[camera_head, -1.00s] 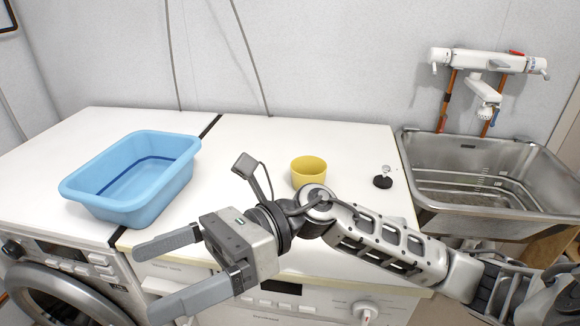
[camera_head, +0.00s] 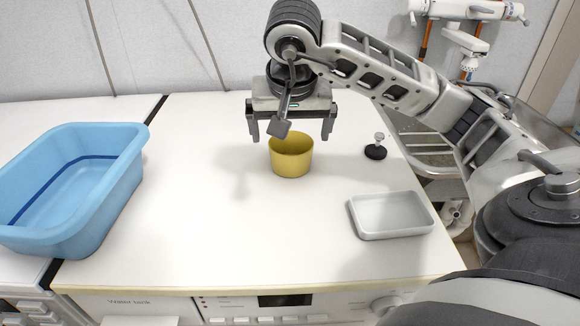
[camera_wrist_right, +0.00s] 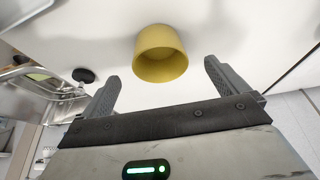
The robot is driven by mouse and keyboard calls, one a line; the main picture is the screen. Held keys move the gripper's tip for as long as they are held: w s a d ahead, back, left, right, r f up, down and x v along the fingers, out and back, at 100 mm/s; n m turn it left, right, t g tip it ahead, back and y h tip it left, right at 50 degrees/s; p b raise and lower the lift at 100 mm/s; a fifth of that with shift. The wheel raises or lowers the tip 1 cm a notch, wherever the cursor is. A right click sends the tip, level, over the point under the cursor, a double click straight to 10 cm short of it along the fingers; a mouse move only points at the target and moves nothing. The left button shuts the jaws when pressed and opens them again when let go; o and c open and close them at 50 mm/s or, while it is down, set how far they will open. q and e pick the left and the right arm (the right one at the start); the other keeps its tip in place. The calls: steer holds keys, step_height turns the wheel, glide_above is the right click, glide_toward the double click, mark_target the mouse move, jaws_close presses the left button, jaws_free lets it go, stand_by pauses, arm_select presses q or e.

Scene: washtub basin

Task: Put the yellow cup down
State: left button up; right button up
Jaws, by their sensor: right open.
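The yellow cup (camera_head: 291,157) stands upright on the white worktop, right of the blue basin. My right gripper (camera_head: 292,138) is open, pointing down above and slightly behind the cup, with its fingers spread wide and nothing between them. In the right wrist view the cup (camera_wrist_right: 161,54) lies ahead of the two fingertips (camera_wrist_right: 162,75), apart from both. My left gripper is not in view.
The blue basin (camera_head: 127,190) stands at the left. A grey tray (camera_head: 357,222) lies front right, and a black stopper (camera_head: 376,152) sits right of the cup. The steel sink (camera_head: 432,160) is partly hidden behind my right arm. The worktop before the cup is clear.

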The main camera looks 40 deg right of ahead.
mark_target(291, 151)
steer(key=x, duration=0.8)
steer(key=shift+w+d+f, duration=0.1)
steer(key=shift+d, duration=0.2)
steer(key=c, duration=1.1)
steer(key=shift+c, duration=0.3)
steer(key=shift+r, duration=0.2)
